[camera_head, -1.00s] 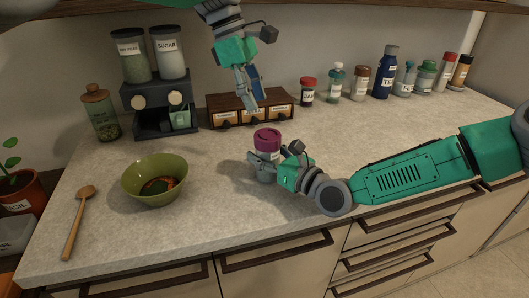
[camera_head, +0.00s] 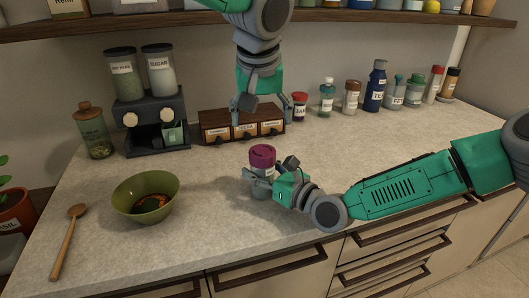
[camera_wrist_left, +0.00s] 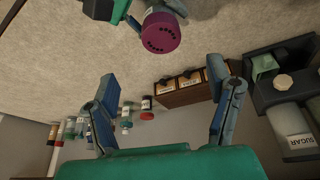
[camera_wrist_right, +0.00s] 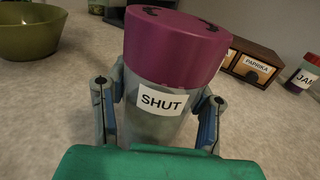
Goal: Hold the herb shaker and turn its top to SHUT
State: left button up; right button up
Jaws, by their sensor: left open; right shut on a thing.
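The herb shaker has a purple top (camera_head: 262,157) and a pale, see-through body (camera_wrist_right: 152,115) with a white SHUT label. It stands upright on the counter. My right gripper (camera_head: 263,185) is shut on the body below the top, a finger on each side. The top, with small dark holes, also shows in the left wrist view (camera_wrist_left: 160,32).
A small drawer box (camera_head: 215,126) stands behind the shaker, with a row of jars and bottles (camera_head: 352,97) to its right. A green bowl (camera_head: 147,197) and wooden spoon (camera_head: 68,242) lie left. A dark stand (camera_head: 150,122) carries canisters. Counter around the shaker is mostly clear.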

aim_at(268, 151)
pick_arm(q)
jog(key=shift+m, duration=0.5)
jog(key=x, duration=1.1)
jog(key=shift+d, duration=0.2)
jog(key=shift+w+d+f, duration=0.1)
jog(key=shift+w+f, duration=0.05)
jog(key=shift+f, duration=0.2)
jog(key=shift+d, duration=0.2)
jog(key=c, duration=1.2)
